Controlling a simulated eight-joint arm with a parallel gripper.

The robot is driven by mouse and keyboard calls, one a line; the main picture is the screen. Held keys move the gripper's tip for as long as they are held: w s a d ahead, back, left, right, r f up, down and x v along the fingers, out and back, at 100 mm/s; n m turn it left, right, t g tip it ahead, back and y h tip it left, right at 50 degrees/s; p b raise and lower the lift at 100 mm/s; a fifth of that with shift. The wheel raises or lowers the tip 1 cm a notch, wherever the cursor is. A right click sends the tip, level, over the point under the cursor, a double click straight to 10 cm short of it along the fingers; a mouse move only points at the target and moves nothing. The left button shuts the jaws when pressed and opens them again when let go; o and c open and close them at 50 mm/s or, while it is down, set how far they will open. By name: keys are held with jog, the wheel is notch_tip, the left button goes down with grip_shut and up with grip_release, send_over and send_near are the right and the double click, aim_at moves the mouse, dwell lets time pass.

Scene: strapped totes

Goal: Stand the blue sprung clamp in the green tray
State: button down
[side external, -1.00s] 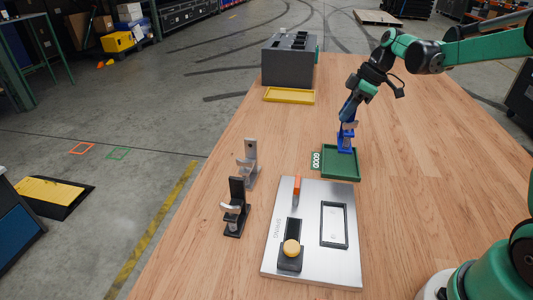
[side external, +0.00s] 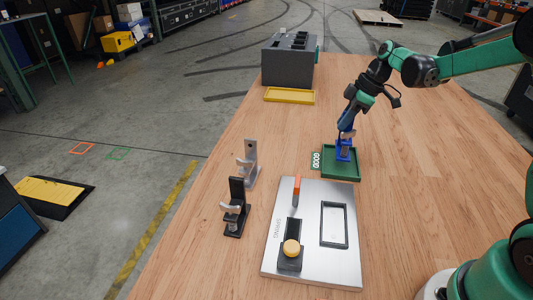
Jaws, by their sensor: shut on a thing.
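The blue sprung clamp (side external: 344,151) is upright at the green tray (side external: 341,175), over its far part. Its base looks to be at the tray floor, but I cannot tell whether it touches. My gripper (side external: 346,134) is shut on the upper part of the blue clamp and comes down from above. The fingertips are small and partly hidden by the clamp. The green tray lies on the wooden table with a "GOOD" label (side external: 316,160) at its left side.
A grey clamp (side external: 249,162) and a black clamp (side external: 236,208) stand to the left. A yellow tray (side external: 289,96) and a dark grey box (side external: 285,66) are at the back.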

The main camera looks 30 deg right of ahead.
jog(key=shift+f, duration=0.3)
dwell(0.4)
jog(key=shift+f, duration=0.25)
jog(key=shift+f, duration=0.15)
dwell(0.3)
jog(key=shift+f, duration=0.75)
jog(key=shift+c, duration=2.1)
grip_release()
jog(key=shift+r, duration=4.5)
